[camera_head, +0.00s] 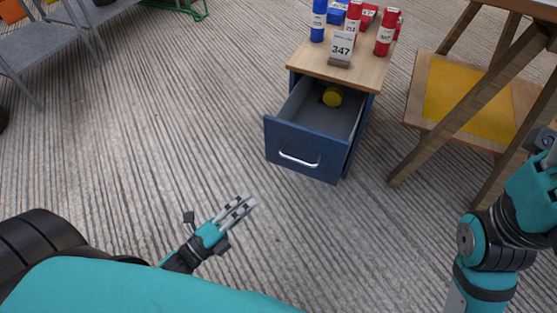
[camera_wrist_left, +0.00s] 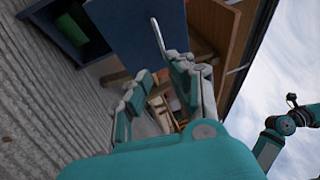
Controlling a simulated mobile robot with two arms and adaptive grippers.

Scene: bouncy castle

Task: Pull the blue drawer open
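The blue drawer (camera_head: 292,147) stands pulled out of a small cabinet, with its inside showing. Its silver bar handle (camera_head: 299,160) is on the front panel; it also shows in the left wrist view (camera_wrist_left: 158,36). My left gripper (camera_head: 246,203) is below and left of the drawer front, apart from the handle. In the left wrist view its fingers (camera_wrist_left: 160,72) are spread with nothing between them. My right arm (camera_head: 490,240) is at the right edge; its gripper's fingers cannot be made out.
The cabinet's wooden top (camera_head: 365,69) holds a 347 sign (camera_head: 341,48), a blue can (camera_head: 318,20) and several red items. A wooden frame with a yellow panel (camera_head: 466,104) stands close on the right. Grey shelving (camera_head: 40,42) is at upper left. The striped floor left of the drawer is clear.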

